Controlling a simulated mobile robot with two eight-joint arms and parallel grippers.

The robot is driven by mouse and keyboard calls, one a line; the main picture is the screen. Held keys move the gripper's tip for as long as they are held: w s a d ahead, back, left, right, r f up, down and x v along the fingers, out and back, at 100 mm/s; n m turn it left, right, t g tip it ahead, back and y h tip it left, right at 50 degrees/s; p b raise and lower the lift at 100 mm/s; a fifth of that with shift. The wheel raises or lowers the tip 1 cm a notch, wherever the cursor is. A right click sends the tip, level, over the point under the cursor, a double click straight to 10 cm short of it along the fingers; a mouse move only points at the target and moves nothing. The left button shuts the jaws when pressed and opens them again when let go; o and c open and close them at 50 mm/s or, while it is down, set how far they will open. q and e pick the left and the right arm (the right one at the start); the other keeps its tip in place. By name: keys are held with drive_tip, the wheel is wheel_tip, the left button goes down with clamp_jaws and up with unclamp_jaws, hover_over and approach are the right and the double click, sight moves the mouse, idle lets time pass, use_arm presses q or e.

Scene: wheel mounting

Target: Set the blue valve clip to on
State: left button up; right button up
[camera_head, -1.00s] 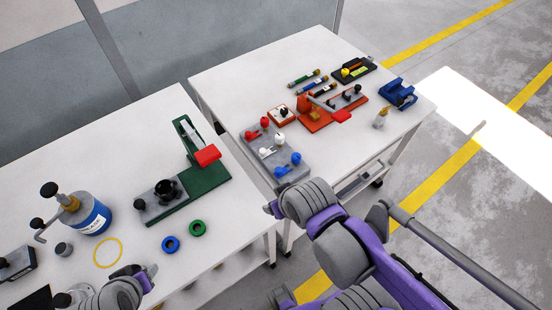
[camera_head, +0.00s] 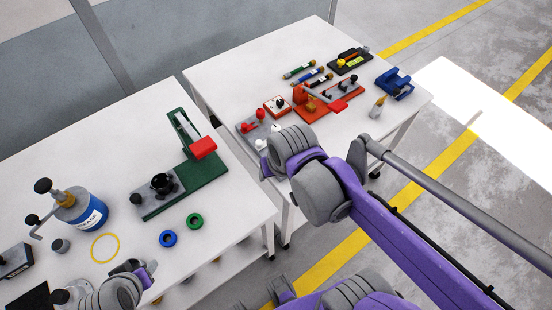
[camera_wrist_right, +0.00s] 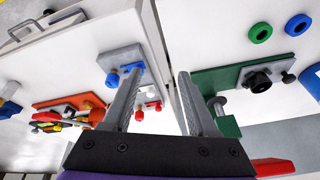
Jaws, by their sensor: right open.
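The grey valve plate (camera_head: 246,129) lies near the front left of the far table. Its red clips (camera_head: 250,125) and white clips (camera_head: 262,145) show in the head view, but my right arm hides the blue end. In the right wrist view, the blue valve clip (camera_wrist_right: 112,79) shows on the grey plate (camera_wrist_right: 119,58), left of the left finger. My right gripper (camera_wrist_right: 159,72) is open and empty, its fingers pointing over the table area beside the plate. My left gripper (camera_head: 138,272) is at the near table's front edge; its fingers are unclear.
An orange fixture (camera_head: 318,105) and a blue holder (camera_head: 394,84) stand farther along the far table. The near table holds a green fixture (camera_head: 205,170), a blue ring (camera_head: 168,238), a green ring (camera_head: 194,221) and a blue bottle (camera_head: 91,212). A gap separates the tables.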

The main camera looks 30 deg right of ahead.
drive_tip(key=w+d+m+g+b, duration=0.1)
drive_tip(key=w+d+m+g, duration=0.3)
drive_tip(key=w+d+m, duration=0.4)
drive_tip(key=shift+n, duration=0.6)
drive_tip(key=f, duration=0.3)
drive_tip(key=w+a+f+b, duration=0.1)
drive_tip(key=f, duration=0.6)
drive_tip(key=shift+w+a+f, duration=0.25)
drive_tip(key=shift+a+f, duration=0.05)
drive_tip(key=shift+a, duration=0.05)
clamp_jaws()
